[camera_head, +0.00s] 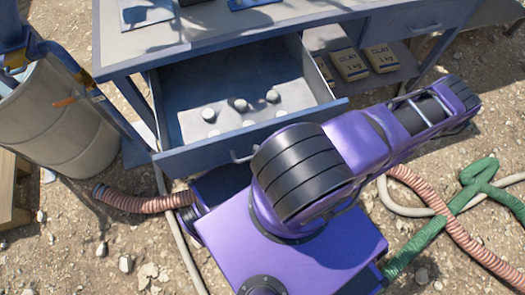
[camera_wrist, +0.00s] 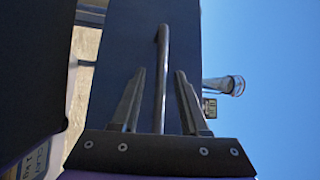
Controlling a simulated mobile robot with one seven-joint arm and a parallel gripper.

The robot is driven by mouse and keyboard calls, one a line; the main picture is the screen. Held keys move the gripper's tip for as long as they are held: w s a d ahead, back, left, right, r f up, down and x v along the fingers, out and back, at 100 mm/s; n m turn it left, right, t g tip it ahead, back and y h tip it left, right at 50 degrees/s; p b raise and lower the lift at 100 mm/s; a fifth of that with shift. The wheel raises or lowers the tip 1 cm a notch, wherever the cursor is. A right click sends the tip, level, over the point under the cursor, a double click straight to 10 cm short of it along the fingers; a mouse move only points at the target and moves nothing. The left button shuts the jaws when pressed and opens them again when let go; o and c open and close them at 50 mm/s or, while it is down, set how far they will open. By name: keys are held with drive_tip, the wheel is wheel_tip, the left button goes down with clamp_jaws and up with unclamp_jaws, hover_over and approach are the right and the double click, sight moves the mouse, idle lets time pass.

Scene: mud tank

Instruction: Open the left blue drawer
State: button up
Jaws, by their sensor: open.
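The left blue drawer (camera_head: 176,161) stands pulled out from the desk, its inside showing several small pale round pieces on a light bottom. Its metal bar handle (camera_head: 233,157) is on the front and partly hidden by my purple arm. In the wrist view, a bar handle (camera_wrist: 162,70) on a dark blue front (camera_wrist: 118,50) runs between the two fingers of my gripper (camera_wrist: 161,80). The fingers are open, one on each side of the bar, with visible gaps. My gripper is hidden in the head view.
Clay bags (camera_head: 350,64) lie on a shelf right of the drawer. A grey barrel (camera_head: 55,120) stands at left. Pinkish hose (camera_head: 455,235) and green hose (camera_head: 440,225) cross the stony ground at right. The desk top (camera_head: 215,30) is above the drawer.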

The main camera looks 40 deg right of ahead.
drive_tip(key=b+v, duration=0.1)
drive_tip(key=v, duration=1.6)
drive_tip(key=shift+s+d, duration=0.15)
drive_tip(key=shift+s, duration=0.05)
drive_tip(key=shift+r, duration=0.1)
